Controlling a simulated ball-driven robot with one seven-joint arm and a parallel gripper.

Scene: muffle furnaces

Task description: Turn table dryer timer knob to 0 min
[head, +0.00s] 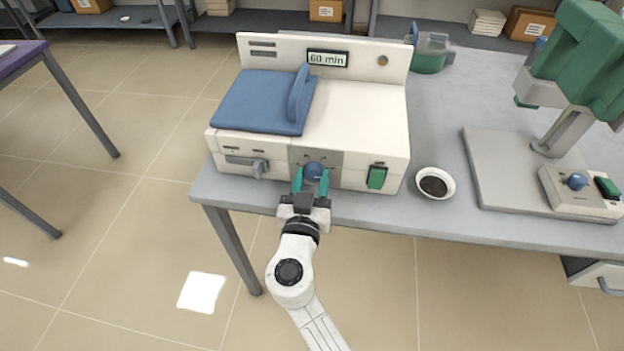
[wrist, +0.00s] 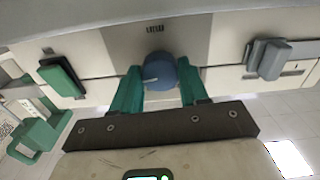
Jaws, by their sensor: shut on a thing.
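The table dryer (head: 355,115) is a cream box with a blue lid and a raised back panel, standing at the table's left end. Its display (head: 328,58) reads 60 min. The blue round timer knob (head: 314,171) sits on a grey panel at the middle of its front. My gripper (head: 312,181) reaches it from the front, its green fingers on either side of the knob, shut on it. In the wrist view the knob (wrist: 159,71) lies between the fingertips, with a pale pointer line toward the left.
A green rocker switch (head: 377,177) is right of the knob and a grey lever (head: 250,164) left. A small white bowl (head: 435,183) of dark grains stands right of the dryer. A green-headed device (head: 580,60) stands farther right. The floor in front is clear.

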